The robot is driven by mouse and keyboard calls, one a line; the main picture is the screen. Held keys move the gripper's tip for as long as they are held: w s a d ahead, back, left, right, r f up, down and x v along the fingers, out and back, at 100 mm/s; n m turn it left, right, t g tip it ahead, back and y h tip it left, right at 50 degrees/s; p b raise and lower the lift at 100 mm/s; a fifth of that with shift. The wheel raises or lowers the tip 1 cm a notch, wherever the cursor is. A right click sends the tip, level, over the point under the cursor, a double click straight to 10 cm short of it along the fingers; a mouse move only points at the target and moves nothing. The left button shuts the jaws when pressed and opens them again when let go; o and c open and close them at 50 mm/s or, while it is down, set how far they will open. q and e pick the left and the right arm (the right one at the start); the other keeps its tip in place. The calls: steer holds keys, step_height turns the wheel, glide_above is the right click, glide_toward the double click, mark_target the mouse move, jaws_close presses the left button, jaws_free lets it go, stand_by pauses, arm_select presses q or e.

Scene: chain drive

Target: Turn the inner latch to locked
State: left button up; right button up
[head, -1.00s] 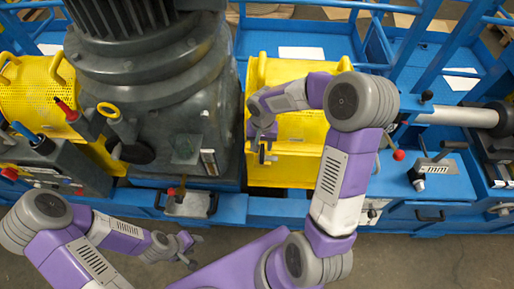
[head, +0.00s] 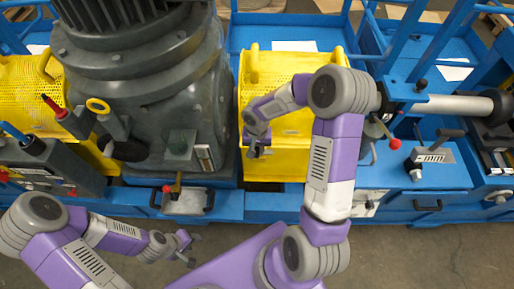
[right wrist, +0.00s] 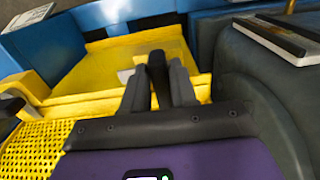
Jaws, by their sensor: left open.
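The yellow guard (head: 290,155) stands right of the big grey motor housing. A dark upright handle (right wrist: 157,72), which I take to be the inner latch, stands at the guard's side nearest the housing. My right gripper (head: 256,145) is there; in the right wrist view its fingers (right wrist: 160,88) lie on both sides of the handle, which fills the gap between them. The fingers and wrist hide the handle's base, and I cannot read its locked or unlocked position. My left gripper (head: 188,250) is open and empty, low in the head view in front of the blue frame.
The grey motor housing (head: 150,90) stands close left of my right gripper. A second yellow guard (head: 35,95) is at the far left. A red-knobbed lever (head: 394,143) and a grey box with a handle (head: 430,160) are to the right. Floor in front is clear.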

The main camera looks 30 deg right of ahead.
jaws_close()
steer(key=shift+n, duration=0.5)
steer(key=n, duration=0.2)
steer(key=shift+s+d+n, duration=0.1)
steer(key=shift+d+n, duration=0.1)
steer(key=shift+n, duration=0.2)
steer(key=n, duration=0.2)
steer(key=n+p, duration=0.1)
steer(key=shift+d+n, duration=0.25)
steer(key=shift+n, duration=0.15)
steer(key=n, duration=0.1)
steer(key=n+p, duration=0.1)
steer(key=n, duration=0.3)
steer(key=shift+d+r+p, duration=0.1)
steer(key=shift+d+p, duration=0.2)
steer(key=shift+d, duration=0.05)
steer(key=n, duration=0.1)
steer(key=n+p, duration=0.1)
steer(key=n, duration=0.3)
steer(key=shift+w+d+p, duration=0.15)
steer(key=shift+w+p, duration=0.2)
steer(key=shift+n, duration=0.4)
